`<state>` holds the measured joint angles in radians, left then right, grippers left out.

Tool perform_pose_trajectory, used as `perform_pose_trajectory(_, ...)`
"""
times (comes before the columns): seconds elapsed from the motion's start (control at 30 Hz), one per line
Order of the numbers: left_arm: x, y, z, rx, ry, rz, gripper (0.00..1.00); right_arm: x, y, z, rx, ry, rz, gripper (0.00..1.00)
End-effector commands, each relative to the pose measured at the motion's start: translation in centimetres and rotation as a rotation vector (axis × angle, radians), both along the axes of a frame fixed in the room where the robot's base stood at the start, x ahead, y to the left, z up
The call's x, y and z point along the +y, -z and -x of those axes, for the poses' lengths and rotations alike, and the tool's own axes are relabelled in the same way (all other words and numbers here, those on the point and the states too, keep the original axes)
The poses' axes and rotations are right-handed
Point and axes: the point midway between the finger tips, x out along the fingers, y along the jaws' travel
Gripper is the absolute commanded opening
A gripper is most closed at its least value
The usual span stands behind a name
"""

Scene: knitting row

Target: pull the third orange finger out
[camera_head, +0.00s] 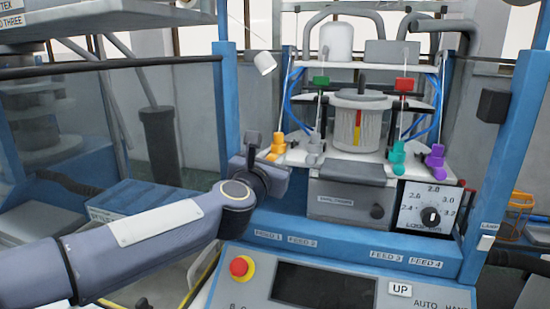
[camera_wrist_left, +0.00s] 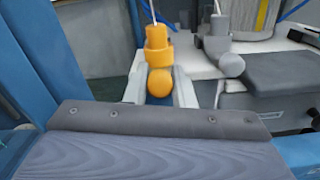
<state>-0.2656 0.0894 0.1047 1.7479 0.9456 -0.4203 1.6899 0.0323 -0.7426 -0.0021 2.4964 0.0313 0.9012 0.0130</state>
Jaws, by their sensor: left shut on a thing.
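The orange finger (camera_head: 277,148) stands at the left end of the row on the white plate of the knitting machine. In the left wrist view the orange finger (camera_wrist_left: 157,42) has a round orange knob at its front. My left gripper (camera_head: 266,157) reaches it from the front left. In the left wrist view the pale jaws of my left gripper (camera_wrist_left: 160,92) are closed on both sides of the knob. The lower part of the knob is hidden behind the gripper body. My right gripper is not in view.
A grey finger (camera_head: 314,148) stands just right of the orange one. A green finger (camera_head: 397,157) and a purple finger (camera_head: 435,160) are farther right. The blue frame post (camera_head: 226,90) rises close to my left arm. A dial (camera_head: 430,212) and a red button (camera_head: 239,267) are below.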

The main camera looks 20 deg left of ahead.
Motion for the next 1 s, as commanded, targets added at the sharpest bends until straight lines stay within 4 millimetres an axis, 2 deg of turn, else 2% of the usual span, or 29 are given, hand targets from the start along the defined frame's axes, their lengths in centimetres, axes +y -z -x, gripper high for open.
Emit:
perform_pose_trajectory(0.07,0.1,0.1,0.7,-0.001,-0.002,-0.002,0.0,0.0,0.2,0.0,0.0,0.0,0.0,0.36)
perform_pose_trajectory(0.27,0.1,0.1,0.7,0.001,-0.001,-0.002,0.0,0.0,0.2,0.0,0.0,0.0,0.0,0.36)
perform_pose_trajectory(0.3,0.0,0.1,0.7,0.001,-0.001,-0.003,0.24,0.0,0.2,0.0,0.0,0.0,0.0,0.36)
perform_pose_trajectory(0.37,0.0,0.1,0.7,0.001,-0.001,-0.003,0.31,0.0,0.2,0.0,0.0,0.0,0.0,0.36)
perform_pose_trajectory(0.7,0.1,0.0,1.1,-0.001,-0.001,-0.002,0.31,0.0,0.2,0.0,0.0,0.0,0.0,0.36)
perform_pose_trajectory(1.0,0.2,0.0,5.9,-0.003,0.0,-0.001,0.31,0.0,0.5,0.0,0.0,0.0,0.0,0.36)
